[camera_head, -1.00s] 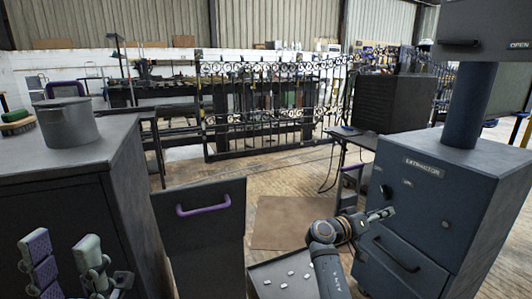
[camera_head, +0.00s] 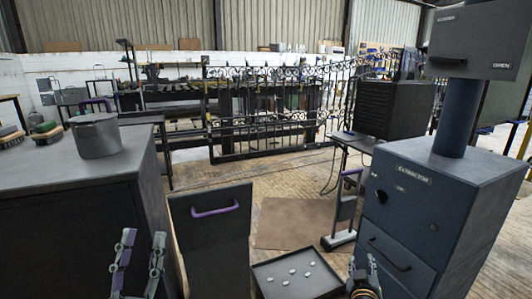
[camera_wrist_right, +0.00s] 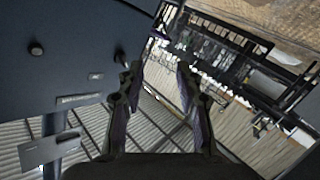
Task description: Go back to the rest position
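My left gripper (camera_head: 139,262) is at the lower left of the head view, pointing up in front of the dark cabinet. Its two fingers stand apart with nothing between them. My right arm shows only in part at the bottom of the head view, beside the extractor. In the right wrist view my right gripper (camera_wrist_right: 154,88) has its two fingers apart and nothing between them. The blue extractor (camera_wrist_right: 50,60) lies close on the left of that view, which looks tilted or upside down.
A dark cabinet (camera_head: 60,172) bears a grey pot (camera_head: 97,137) and brushes (camera_head: 46,131). A panel with a purple handle (camera_head: 215,211) stands beside it. A tray (camera_head: 268,268) holds several pale pieces. The extractor (camera_head: 440,190) stands right. A scroll gate (camera_head: 270,110) stands behind.

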